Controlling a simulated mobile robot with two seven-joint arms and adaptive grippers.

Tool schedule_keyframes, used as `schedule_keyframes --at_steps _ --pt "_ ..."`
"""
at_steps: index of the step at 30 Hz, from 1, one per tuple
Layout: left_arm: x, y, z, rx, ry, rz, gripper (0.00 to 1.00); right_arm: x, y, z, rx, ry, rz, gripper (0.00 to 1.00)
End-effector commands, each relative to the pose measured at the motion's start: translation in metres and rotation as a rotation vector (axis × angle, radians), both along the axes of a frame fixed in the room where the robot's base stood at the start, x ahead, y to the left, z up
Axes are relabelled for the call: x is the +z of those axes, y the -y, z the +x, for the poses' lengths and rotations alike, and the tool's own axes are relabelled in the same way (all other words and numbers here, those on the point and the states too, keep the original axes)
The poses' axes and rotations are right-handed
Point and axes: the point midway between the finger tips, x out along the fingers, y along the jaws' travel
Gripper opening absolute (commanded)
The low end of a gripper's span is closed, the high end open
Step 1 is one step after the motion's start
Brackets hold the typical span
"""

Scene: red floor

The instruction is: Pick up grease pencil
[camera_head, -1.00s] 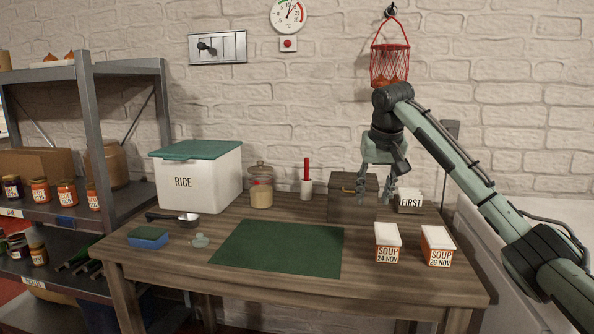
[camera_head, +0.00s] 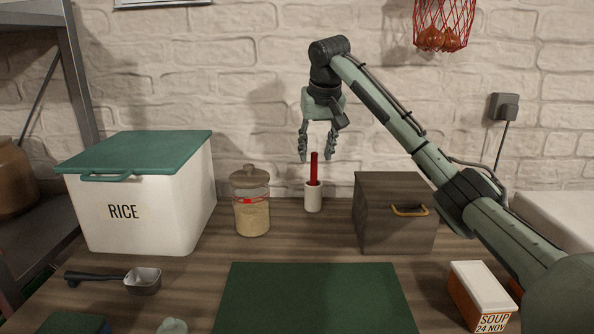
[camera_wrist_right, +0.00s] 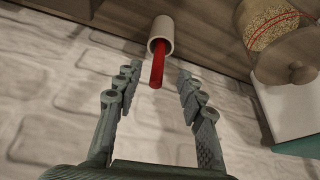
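The grease pencil (camera_head: 314,168) is a thick red stick standing upright in a small white cup (camera_head: 313,197) at the back of the table. My right gripper (camera_head: 317,158) is open and empty above the pencil, fingers pointing down. In the right wrist view the pencil (camera_wrist_right: 157,68) rises from the cup (camera_wrist_right: 161,35), with its free end between and just beyond the open fingertips (camera_wrist_right: 158,78). The fingers do not appear to touch it. My left gripper is not in view.
A glass jar of grain (camera_head: 252,207) stands close left of the cup, with a white rice bin (camera_head: 150,205) beyond it. A wooden box (camera_head: 396,213) stands to the right. A green mat (camera_head: 315,300) and a soup carton (camera_head: 480,295) are nearer. The wall is close behind.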

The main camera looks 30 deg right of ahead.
Motion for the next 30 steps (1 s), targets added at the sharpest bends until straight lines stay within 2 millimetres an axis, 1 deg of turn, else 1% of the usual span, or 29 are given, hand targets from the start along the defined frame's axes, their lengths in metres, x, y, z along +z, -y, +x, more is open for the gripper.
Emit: schedule_keyframes --at_steps 5,8,12,18,22,28,30 --pt "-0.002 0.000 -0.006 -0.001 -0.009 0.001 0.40 -0.012 0.002 0.004 -0.001 -0.002 0.000 0.40" --pt "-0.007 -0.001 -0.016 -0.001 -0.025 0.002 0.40 -0.022 0.004 0.008 -0.001 -0.001 0.000 0.40" --pt "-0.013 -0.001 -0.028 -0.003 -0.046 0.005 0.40 -0.038 0.008 0.013 -0.002 -0.004 -0.001 0.40" --pt "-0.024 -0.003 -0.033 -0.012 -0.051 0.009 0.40 -0.065 0.012 0.024 -0.001 -0.002 0.000 0.40" --pt "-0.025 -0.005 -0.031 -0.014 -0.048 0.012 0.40 -0.071 0.013 0.027 0.000 0.000 0.000 0.40" --pt "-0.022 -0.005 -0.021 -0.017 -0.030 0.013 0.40 -0.072 0.013 0.027 0.000 0.000 0.000 0.40" --pt "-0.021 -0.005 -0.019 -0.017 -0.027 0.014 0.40 -0.072 0.013 0.027 0.000 0.000 0.000 0.31"
